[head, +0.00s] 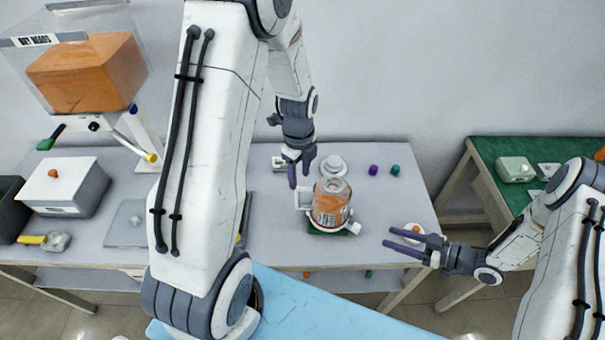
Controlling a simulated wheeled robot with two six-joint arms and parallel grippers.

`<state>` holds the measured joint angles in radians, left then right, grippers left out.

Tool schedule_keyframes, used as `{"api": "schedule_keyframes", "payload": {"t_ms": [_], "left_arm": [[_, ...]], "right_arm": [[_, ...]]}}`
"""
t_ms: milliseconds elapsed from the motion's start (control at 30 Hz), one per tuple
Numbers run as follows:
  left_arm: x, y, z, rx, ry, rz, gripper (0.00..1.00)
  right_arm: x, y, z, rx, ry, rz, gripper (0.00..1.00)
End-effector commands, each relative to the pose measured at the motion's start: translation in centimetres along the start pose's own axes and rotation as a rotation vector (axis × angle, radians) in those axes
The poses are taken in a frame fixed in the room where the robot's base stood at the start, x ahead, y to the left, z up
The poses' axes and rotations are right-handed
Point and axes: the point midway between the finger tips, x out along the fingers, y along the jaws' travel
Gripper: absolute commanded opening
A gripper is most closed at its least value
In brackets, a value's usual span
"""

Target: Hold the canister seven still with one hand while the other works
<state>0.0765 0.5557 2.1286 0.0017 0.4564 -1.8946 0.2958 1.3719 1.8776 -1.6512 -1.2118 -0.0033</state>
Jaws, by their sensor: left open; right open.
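The canister (331,203) is a clear jar with orange contents and a printed label. It stands upright in a white holder (304,199) on a green base (326,232) on the grey table. My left gripper (299,176) is open, pointing down just behind and left of the canister, apart from it or nearly touching; I cannot tell which. My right gripper (399,240) is open and empty, to the right of the canister near the table's front edge, pointing left. Whether this canister is number seven is too small to read.
A white round lid-like part (333,165) lies behind the canister. A purple cap (373,170) and a teal cap (395,170) stand at the back right. A white box (62,187) stands left. A green table (540,152) is at right.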

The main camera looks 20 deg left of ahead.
Motion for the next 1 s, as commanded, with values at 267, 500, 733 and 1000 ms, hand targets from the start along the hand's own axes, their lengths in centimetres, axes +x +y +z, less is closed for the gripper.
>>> {"api": "schedule_keyframes", "payload": {"t_ms": [267, 500, 733, 1000], "left_arm": [[2.8, 0.0, 0.6, 0.035, 0.001, 0.005, 0.55], [7.1, 0.0, 0.6, 0.034, 0.001, 0.006, 0.55], [10.1, -0.1, 0.6, 0.033, 0.0, 0.002, 0.55], [11.1, -0.1, 0.6, 0.033, 0.0, 0.001, 0.55]], "right_arm": [[-0.1, 0.0, 0.0, 0.0, 0.0, 0.001, 0.5], [-0.1, 0.0, 0.0, 0.001, 0.0, 0.001, 0.5], [-0.1, 0.0, 0.0, 0.0, 0.0, 0.001, 0.5], [-0.1, 0.0, 0.0, 0.0, 0.0, 0.001, 0.5]]}}
